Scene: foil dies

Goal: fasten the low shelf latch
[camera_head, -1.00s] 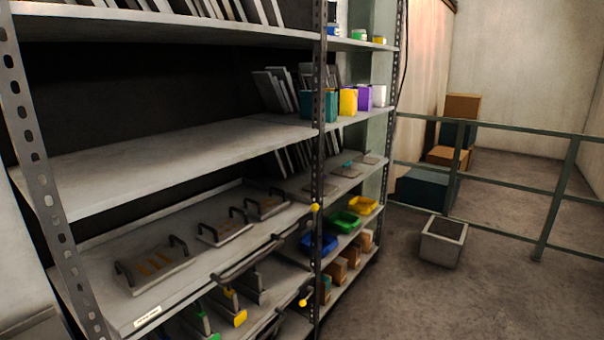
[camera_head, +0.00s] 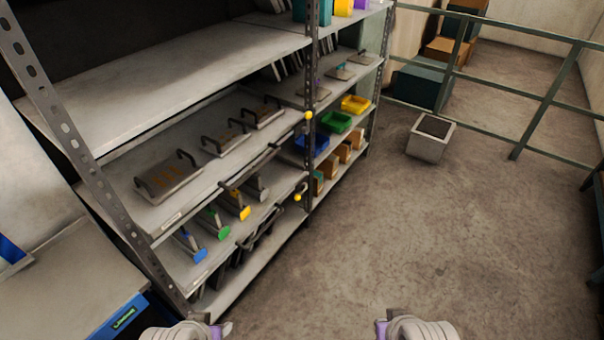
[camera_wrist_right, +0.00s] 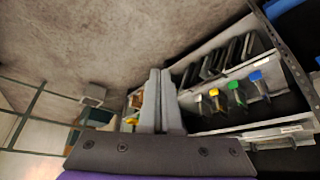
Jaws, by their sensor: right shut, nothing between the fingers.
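The low shelf's latch shows in the head view as a yellow knob (camera_head: 297,197) beside the middle post, near the right end of a dark bar along the lower shelf's front. A similar yellow knob (camera_head: 308,116) sits higher on the same post, by the shelf above. I cannot tell how either latch is set. My right gripper (camera_wrist_right: 160,72) is shut and empty in the right wrist view, apart from the shelving. At the bottom of the head view only grey and purple parts of my two arms show; my left gripper's fingers are out of sight.
The lower shelf holds dies with blue (camera_head: 190,245), green (camera_head: 214,224) and yellow (camera_head: 240,207) ends. Handled plates (camera_head: 168,178) lie above. A grey bin (camera_head: 430,138) stands on the floor before a green railing (camera_head: 545,95). A bench (camera_head: 70,285) is at left.

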